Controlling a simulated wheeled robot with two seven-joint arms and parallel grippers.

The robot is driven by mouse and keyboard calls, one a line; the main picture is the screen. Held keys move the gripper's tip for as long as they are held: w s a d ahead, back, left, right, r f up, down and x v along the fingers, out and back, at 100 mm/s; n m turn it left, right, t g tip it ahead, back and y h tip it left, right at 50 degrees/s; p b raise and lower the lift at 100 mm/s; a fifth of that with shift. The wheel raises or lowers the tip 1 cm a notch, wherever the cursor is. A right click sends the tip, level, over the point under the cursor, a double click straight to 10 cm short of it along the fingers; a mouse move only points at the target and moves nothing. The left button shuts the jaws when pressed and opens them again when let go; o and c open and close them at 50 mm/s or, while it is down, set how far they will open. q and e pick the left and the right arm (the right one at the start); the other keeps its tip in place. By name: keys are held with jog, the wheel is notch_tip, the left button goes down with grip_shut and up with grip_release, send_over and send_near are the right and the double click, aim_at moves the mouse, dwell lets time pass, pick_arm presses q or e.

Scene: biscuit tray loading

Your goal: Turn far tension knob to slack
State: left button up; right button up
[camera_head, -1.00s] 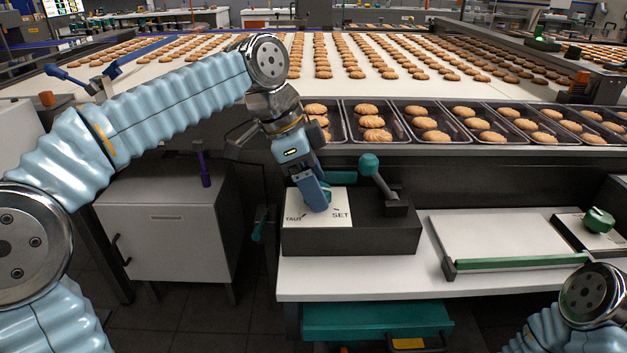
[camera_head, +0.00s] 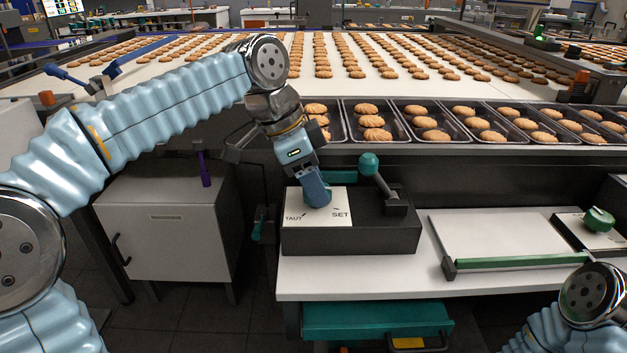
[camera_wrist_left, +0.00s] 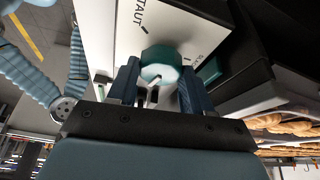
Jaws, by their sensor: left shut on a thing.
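The teal tension knob (camera_wrist_left: 160,65) stands on a white dial plate (camera_head: 338,218) on top of a black box (camera_head: 385,236). The wrist view shows TAUT and part of another word that I cannot fully read. My left gripper (camera_head: 317,200) points down over the plate, its two fingers (camera_wrist_left: 155,82) on either side of the knob, shut on it. In the head view the fingers mostly hide the knob. The knob's exact pointer direction is unclear. My right gripper is out of view; only part of that arm shows at lower right.
A lever with a teal ball (camera_head: 369,164) stands on the box just right of my left gripper. Biscuit trays (camera_head: 398,139) run behind it. A white board with a green bar (camera_head: 515,262) and a green knob (camera_head: 599,220) are to the right.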

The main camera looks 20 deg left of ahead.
pick_arm(q)
jog(key=n+t, duration=0.1)
jog(key=n, duration=0.1)
jog(key=n+y, duration=0.1)
jog(key=n, duration=0.2)
jog(key=shift+s+d+t, duration=0.1)
jog(key=shift+t, duration=0.3)
jog(key=n+y, duration=0.1)
jog(key=n, duration=0.1)
jog(key=n+y, duration=0.1)
jog(key=n, duration=0.2)
jog(key=shift+d+n+t, duration=0.15)
jog(key=shift+n+t, duration=0.15)
jog(key=shift+t, duration=0.1)
jog(key=n+y, duration=0.2)
jog(key=n, duration=0.3)
jog(key=shift+d, duration=0.15)
jog(key=shift+n+g+y, duration=0.25)
jog(key=shift+n+y, duration=0.2)
jog(key=shift+n, duration=0.8)
jog(key=shift+n+g+y, duration=0.25)
jog(key=shift+n+y, duration=0.2)
jog(key=shift+n, duration=0.8)
jog(key=o, duration=1)
jog(key=shift+o, duration=0.2)
